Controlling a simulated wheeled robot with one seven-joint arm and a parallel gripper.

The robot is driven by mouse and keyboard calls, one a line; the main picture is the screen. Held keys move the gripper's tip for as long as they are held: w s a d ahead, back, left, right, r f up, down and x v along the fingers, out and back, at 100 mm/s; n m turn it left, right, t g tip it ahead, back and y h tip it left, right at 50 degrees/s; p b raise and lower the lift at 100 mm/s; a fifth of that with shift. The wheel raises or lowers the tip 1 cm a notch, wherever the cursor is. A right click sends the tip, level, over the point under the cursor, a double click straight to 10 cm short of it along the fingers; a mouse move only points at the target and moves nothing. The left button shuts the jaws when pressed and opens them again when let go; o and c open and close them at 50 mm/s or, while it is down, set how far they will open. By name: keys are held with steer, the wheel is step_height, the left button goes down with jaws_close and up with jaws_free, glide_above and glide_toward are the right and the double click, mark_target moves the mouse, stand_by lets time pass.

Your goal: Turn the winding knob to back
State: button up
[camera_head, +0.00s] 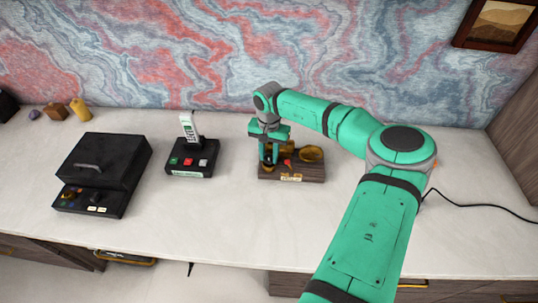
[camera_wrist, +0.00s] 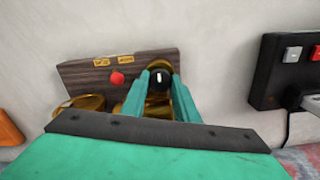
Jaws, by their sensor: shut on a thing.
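A dark wooden box (camera_wrist: 90,75) with brass parts sits on the desk; it also shows in the head view (camera_head: 314,173). A black round knob (camera_wrist: 158,79) with a white mark stands on a brass collar at one end of the box. The mark points roughly up in the wrist view, toward the edge with the brass labels. My gripper (camera_wrist: 159,84) comes down over this knob with one teal finger on each side, shut on it. In the head view my gripper (camera_head: 268,158) is at the box's left end and hides most of the knob.
The box also bears a red knob (camera_wrist: 117,78) and a brass dish (camera_head: 311,154). A black device with coloured buttons (camera_head: 190,172) stands left of it, and a black lidded box (camera_head: 108,158) farther left. The desk in front is clear.

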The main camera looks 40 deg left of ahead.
mark_target(269, 157)
steer(key=shift+a+r, duration=0.1)
steer(key=shift+a, duration=0.05)
steer(key=o, duration=0.8)
step_height(269, 157, up, 11)
steer(key=shift+f, duration=0.15)
stand_by(0.5)
